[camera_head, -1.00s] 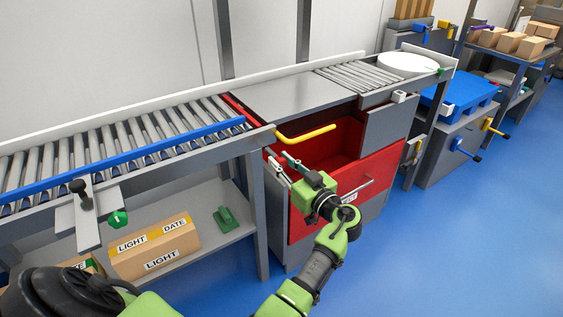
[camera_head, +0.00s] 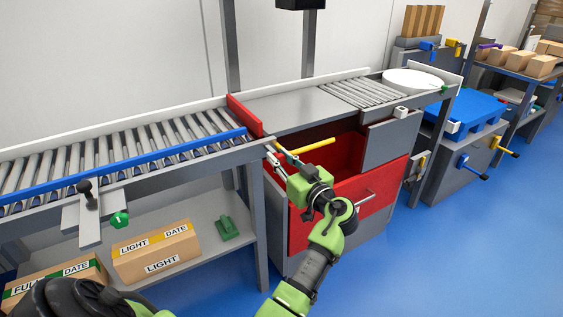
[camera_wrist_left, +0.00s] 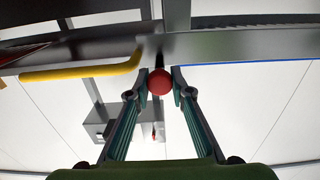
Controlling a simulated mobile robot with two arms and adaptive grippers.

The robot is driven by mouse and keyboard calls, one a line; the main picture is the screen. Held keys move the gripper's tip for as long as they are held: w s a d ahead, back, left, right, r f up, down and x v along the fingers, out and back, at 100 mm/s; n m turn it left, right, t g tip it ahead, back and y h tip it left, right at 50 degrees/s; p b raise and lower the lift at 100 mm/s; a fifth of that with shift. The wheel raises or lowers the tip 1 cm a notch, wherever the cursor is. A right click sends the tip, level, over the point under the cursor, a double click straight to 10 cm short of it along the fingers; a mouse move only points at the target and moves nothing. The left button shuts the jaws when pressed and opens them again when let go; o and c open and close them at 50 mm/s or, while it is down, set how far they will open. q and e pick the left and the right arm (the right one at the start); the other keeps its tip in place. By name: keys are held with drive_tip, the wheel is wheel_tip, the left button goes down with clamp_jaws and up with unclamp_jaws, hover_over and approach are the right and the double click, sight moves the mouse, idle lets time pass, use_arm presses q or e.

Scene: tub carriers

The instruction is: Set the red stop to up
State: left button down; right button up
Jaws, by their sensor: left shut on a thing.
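The red stop (camera_head: 244,115) is a red plate at the right end of the roller conveyor, standing above the rollers and the blue rail. A red ball knob (camera_wrist_left: 159,82) on a dark stem shows in the left wrist view, below the conveyor frame. My left gripper (camera_head: 273,158) reaches up under the conveyor's end. Its two fingers (camera_wrist_left: 160,92) are closed on either side of the red knob. In the head view the knob is hidden by the gripper and frame. My right gripper is not in view.
A yellow bent handle (camera_head: 306,146) is close to the right of my left gripper. A red drawer (camera_head: 345,155) stands open behind it. A blue rail (camera_head: 130,155) runs along the rollers. Boxes (camera_head: 158,252) lie on the lower shelf. The blue floor at right is clear.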

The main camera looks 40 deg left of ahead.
use_arm(q)
drive_tip(key=c, duration=1.8)
unclamp_jaws()
drive_tip(key=shift+r, duration=0.4)
drive_tip(key=shift+f, duration=0.1)
wheel_tip(320, 180, up, 10)
